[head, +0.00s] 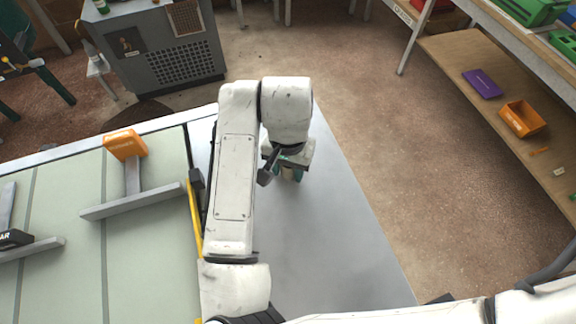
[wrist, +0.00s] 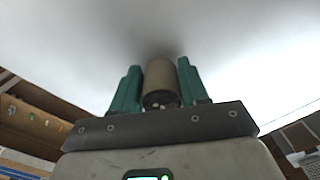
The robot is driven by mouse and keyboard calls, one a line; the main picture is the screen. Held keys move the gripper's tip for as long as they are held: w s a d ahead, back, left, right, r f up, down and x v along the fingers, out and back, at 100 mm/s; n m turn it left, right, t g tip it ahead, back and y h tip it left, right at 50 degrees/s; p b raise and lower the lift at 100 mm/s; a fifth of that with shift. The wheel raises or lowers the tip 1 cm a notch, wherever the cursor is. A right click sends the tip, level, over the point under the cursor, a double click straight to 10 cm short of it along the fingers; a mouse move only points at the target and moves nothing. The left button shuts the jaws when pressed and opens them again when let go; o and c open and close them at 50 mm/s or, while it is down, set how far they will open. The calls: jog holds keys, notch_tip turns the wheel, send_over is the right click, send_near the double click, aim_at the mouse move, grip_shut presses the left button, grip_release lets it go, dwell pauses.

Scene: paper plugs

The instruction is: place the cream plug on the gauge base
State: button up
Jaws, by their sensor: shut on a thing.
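My gripper (head: 291,175) points down over the grey tabletop, partly hidden by my own arm in the head view. In the wrist view its two teal fingers (wrist: 158,88) are shut on the cream plug (wrist: 160,80), a short tan cylinder between them. The plug cannot be made out in the head view. A dark shadow lies on the pale surface just beyond the plug's far end; I cannot tell whether they touch. I cannot make out the gauge base in either view; it may be hidden by my arm.
The grey tabletop (head: 345,240) is bare right of my arm. To the left, a pale green panelled surface (head: 80,265) carries a grey T-shaped stand with an orange head (head: 125,145). A grey cabinet (head: 160,50) stands behind. Shelving with an orange bin (head: 522,118) is at right.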

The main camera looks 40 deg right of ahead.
jog(key=o, duration=1)
